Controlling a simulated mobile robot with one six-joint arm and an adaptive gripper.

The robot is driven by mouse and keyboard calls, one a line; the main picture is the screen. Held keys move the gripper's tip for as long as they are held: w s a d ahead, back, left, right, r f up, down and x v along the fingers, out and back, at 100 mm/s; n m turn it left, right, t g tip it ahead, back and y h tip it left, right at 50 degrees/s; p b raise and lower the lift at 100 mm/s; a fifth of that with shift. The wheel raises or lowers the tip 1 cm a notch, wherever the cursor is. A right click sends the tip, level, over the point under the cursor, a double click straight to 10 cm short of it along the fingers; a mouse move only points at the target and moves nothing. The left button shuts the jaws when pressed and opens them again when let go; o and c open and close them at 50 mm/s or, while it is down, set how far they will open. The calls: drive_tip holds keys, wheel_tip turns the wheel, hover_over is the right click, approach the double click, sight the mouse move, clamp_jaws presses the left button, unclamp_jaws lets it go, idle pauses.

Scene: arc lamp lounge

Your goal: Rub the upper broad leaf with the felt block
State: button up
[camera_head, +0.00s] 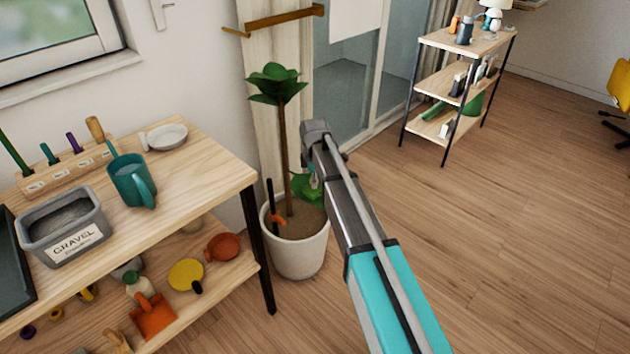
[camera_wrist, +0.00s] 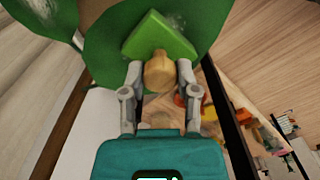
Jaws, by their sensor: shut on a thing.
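The potted plant's upper leaves (camera_head: 275,82) top a thin stem in the head view; a lower leaf (camera_head: 306,190) shows beside my arm. In the wrist view, my gripper (camera_wrist: 160,76) is shut on the tan knob of the green felt block (camera_wrist: 158,36). The block lies over a broad green leaf (camera_wrist: 207,18) with whitish dust near it. I cannot tell whether they touch, or which leaf this is. Another leaf (camera_wrist: 52,14) with a pale patch is at the upper left. In the head view my arm mostly hides the gripper and block.
The white pot (camera_head: 297,255) stands on the floor next to a wooden bench (camera_head: 215,165) holding a gravel tub (camera_head: 62,228) and a teal jug (camera_head: 132,182). A shelf rack (camera_head: 460,88) stands at the back right.

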drive_tip(key=shift+w+a, duration=0.1)
drive_tip(key=shift+w+a, duration=1.1)
drive_tip(key=shift+w, duration=0.3)
drive_tip(key=shift+r, duration=0.1)
drive_tip(key=shift+r+p, duration=3)
drive_tip(key=shift+p, duration=0.15)
drive_tip(key=shift+r+p, duration=1.5)
drive_tip(key=shift+s+d+f, duration=0.1)
drive_tip(key=shift+d+f, duration=0.05)
